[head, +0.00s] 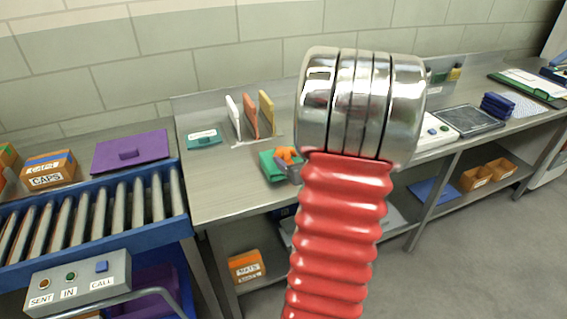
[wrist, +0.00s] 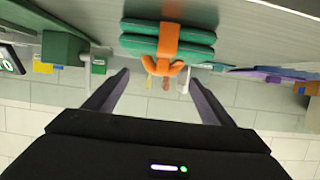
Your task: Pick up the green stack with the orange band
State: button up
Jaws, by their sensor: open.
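The green stack (head: 270,167) lies on the metal table, left of my red arm in the head view, which hides part of it. Its orange band (head: 285,154) shows on top as a raised bow. In the wrist view, which is upside down, the stack (wrist: 138,43) is at top centre with the orange band (wrist: 168,42) around its middle. My gripper (wrist: 158,77) is open, its two fingers pointing toward the stack, one on either side of the band's line. The stack appears beyond the fingertips and nothing is held. In the head view my gripper is mostly hidden by the arm.
A rack (head: 246,141) with upright white, orange and yellow boards stands behind the stack. A small teal labelled block (head: 204,139) lies left of it. A roller conveyor (head: 95,220) is at left with a purple case (head: 130,151) behind. Table space left of the stack is clear.

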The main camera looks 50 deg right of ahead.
aim_at(287, 152)
jog(key=shift+x, duration=1.5)
jog(key=shift+x, duration=2.55)
jog(key=shift+w+a+r, duration=0.1)
jog(key=shift+w+a, duration=0.05)
jog(key=shift+c, duration=0.2)
jog(key=c, duration=1.4)
jog(key=shift+r, duration=0.1)
jog(key=shift+r, duration=4.95)
